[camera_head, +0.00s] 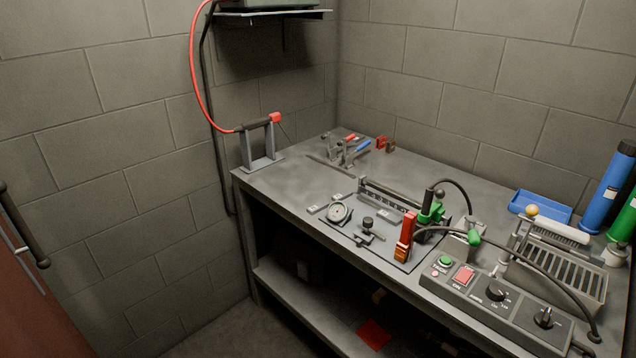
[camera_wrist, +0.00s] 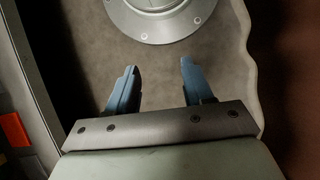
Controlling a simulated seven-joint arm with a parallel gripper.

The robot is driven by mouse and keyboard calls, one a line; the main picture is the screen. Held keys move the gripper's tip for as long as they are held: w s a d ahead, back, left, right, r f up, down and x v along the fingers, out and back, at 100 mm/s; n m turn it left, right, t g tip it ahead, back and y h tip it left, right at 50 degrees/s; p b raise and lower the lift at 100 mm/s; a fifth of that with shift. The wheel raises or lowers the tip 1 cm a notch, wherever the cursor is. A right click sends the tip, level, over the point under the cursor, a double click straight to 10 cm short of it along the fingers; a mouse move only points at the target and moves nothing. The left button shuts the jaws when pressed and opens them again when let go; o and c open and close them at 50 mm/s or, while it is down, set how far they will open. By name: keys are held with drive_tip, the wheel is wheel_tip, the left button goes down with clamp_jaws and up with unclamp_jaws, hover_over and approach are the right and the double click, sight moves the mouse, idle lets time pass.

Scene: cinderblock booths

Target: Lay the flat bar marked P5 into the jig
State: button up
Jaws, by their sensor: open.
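My gripper (camera_wrist: 155,82) shows only in the wrist view. Its two blue fingers are spread apart with nothing between them, over bare floor and away from the bench top. In the head view the jig (camera_head: 352,236) appears to be the dark plate on the bench, with a toothed fence along its back, a round dial and a small clamp. Small grey flat pieces (camera_head: 318,209) lie at its left end, and another grey piece (camera_head: 389,214) lies near the fence. Their markings are too small to read, so I cannot tell which bar is P5.
A red and orange upright block (camera_head: 405,237) and green clamps stand at the jig's right. A control box (camera_head: 487,293) with cables, a slotted rack (camera_head: 563,268) and a blue tray (camera_head: 540,206) fill the right side. The bench's back left holds toggle clamps (camera_head: 345,148).

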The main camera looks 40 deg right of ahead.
drive_tip(key=w+d+r+m+t, duration=0.1)
drive_tip(key=w+d+r, duration=0.3)
drive_tip(key=w, duration=0.3)
drive_tip(key=w+d+r+m+t, duration=0.1)
drive_tip(key=w+d+r+m, duration=0.1)
drive_tip(key=w+d+r, duration=0.4)
wheel_tip(320, 180, up, 42)
drive_tip(key=m+t, duration=0.4)
drive_tip(key=m, duration=1)
hover_over(318, 205)
drive_tip(key=a, duration=0.1)
drive_tip(key=shift+s+f+h, duration=0.2)
drive_tip(key=shift+h, duration=0.1)
drive_tip(key=shift+w+d+f, duration=0.1)
drive_tip(key=shift+d+f, duration=0.1)
drive_tip(key=shift+f, duration=1.1)
drive_tip(key=shift+d+f, duration=0.2)
drive_tip(key=shift+f, duration=1.1)
drive_tip(key=shift+f, duration=1.5)
drive_tip(key=shift+c, duration=0.2)
